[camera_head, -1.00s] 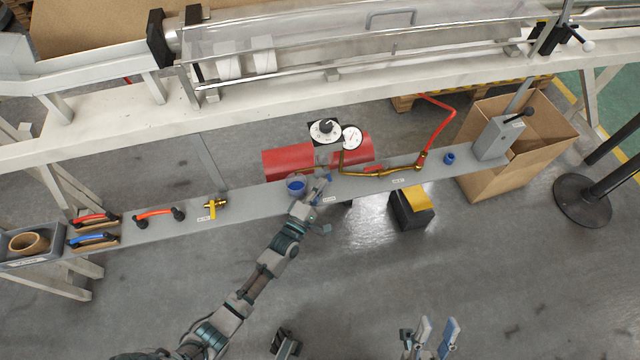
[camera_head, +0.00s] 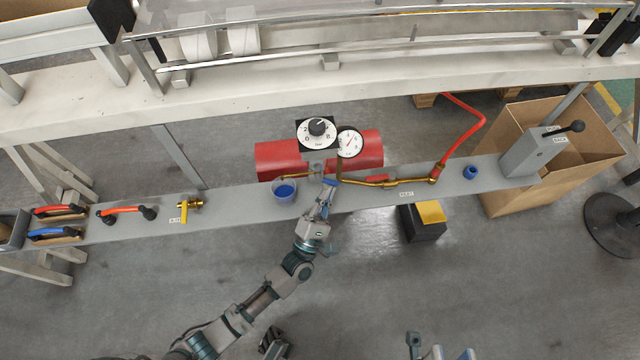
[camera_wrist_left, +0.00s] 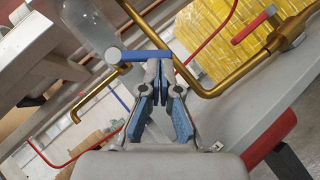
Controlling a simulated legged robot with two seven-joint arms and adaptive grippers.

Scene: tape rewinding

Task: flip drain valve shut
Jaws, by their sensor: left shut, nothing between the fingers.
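A blue lever (camera_wrist_left: 147,55), which looks like the drain valve's handle, lies across the tips of my left gripper (camera_wrist_left: 160,68) in the left wrist view. It joins a round grey fitting beside a brass pipe (camera_wrist_left: 100,88). In the head view the lever (camera_head: 330,183) is a small blue bar below the dials, and my left gripper (camera_head: 327,192) reaches it from below. That gripper is shut with nothing between its fingers. I cannot tell whether its tips touch the lever. My right gripper (camera_head: 440,348) is at the bottom edge, partly cut off, fingers apart.
A blue cup (camera_head: 284,191) stands on the grey shelf (camera_head: 240,200) left of my left gripper. Behind are a red tank (camera_head: 275,160), a dial (camera_head: 318,132) and a gauge (camera_head: 350,142). A brass pipe (camera_head: 400,183) with a red lever runs right. A yellow-handled valve (camera_head: 185,208) sits left.

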